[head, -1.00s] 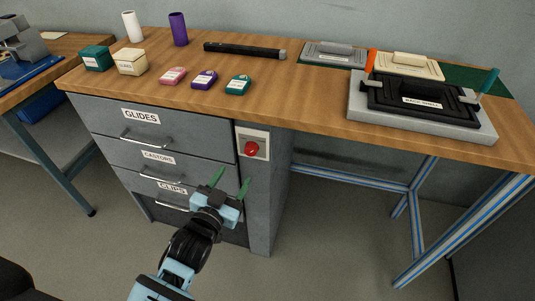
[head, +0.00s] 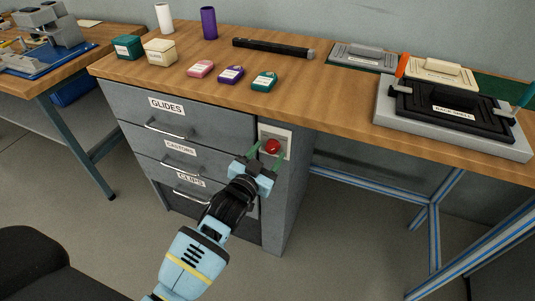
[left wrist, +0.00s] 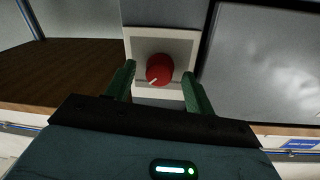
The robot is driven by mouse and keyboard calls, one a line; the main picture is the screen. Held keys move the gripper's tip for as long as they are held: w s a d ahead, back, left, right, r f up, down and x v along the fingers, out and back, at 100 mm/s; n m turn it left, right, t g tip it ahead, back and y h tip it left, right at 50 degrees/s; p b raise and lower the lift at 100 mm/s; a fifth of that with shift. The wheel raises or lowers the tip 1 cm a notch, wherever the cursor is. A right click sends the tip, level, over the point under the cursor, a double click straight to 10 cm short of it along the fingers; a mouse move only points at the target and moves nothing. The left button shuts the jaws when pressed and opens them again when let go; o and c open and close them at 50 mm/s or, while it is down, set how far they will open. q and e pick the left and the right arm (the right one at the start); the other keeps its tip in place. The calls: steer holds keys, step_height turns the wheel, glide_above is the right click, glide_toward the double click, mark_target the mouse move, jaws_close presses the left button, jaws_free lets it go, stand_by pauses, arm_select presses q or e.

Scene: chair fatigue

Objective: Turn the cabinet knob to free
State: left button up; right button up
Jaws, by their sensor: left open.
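The red cabinet knob (head: 271,146) sits on a pale plate (head: 288,138) on the cabinet front, right of the drawers. In the left wrist view the knob (left wrist: 159,69) is round with a white pointer line slanting toward the lower left of the picture. My left gripper (head: 265,154) is open in front of the knob. In the left wrist view its green fingers (left wrist: 160,90) stand one to each side of the knob, with gaps visible, so they do not appear to grip it. My right gripper is not in view.
The grey cabinet has drawers labelled GLIDES (head: 166,105), CASTORS (head: 180,147) and CLIPS (head: 190,180), with bar handles. The wooden worktop (head: 330,100) above holds small boxes, a black bar (head: 272,48) and a black fixture (head: 445,105). A dark chair (head: 45,265) stands at lower left.

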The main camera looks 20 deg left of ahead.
arm_select(q)
steer(key=shift+w, duration=0.25)
steer(key=c, duration=1)
